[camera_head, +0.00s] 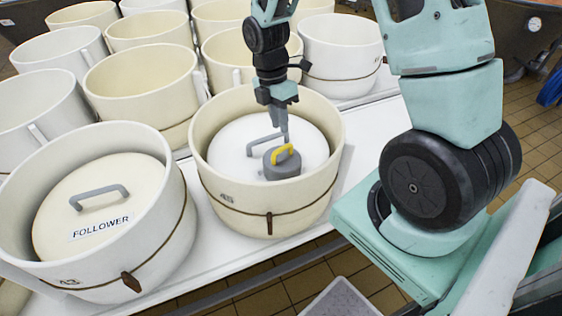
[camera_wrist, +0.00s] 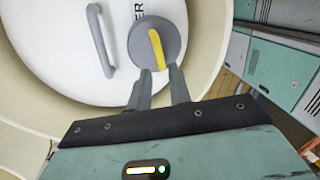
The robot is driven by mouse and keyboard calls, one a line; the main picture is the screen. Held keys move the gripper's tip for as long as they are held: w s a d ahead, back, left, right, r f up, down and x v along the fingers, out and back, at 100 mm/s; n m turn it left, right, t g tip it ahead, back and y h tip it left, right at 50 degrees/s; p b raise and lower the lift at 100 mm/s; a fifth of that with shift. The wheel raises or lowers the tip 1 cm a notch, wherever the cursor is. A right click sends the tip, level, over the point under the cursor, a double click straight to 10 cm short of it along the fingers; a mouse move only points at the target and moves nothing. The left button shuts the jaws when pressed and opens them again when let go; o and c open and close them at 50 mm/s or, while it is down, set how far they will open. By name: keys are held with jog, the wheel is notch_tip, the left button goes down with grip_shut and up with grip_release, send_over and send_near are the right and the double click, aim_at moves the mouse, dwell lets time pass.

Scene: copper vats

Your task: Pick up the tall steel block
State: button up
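No plainly tall block shows; the grey piece in front of my gripper is a squat round weight (camera_head: 281,163) with a yellow bar handle (camera_head: 283,153). It sits on the white follower lid (camera_head: 235,150), near its front right, inside a cream vat (camera_head: 268,222). In the wrist view the weight (camera_wrist: 172,30) and its yellow handle (camera_wrist: 157,48) lie just past my fingertips. My gripper (camera_head: 286,139) points down just above the handle. In the wrist view my gripper (camera_wrist: 160,73) has its fingers apart, with nothing held between them.
The lid's grey handle (camera_wrist: 101,40) stands beside the weight. The vat's rim rises all around the lid. A second vat (camera_head: 150,235) with a lid marked FOLLOWER (camera_head: 95,200) stands at the left. Several empty vats (camera_head: 140,75) crowd behind. The white table (camera_head: 225,255) shows between vats.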

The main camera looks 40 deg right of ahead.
aim_at(282, 149)
jog(key=f, duration=0.3)
jog(key=s+f, duration=0.1)
jog(key=f, duration=0.5)
jog(key=shift+s+a+p, duration=0.1)
jog(key=shift+s+p, duration=0.2)
grip_shut()
jog(key=shift+w, duration=0.1)
dwell(1.0)
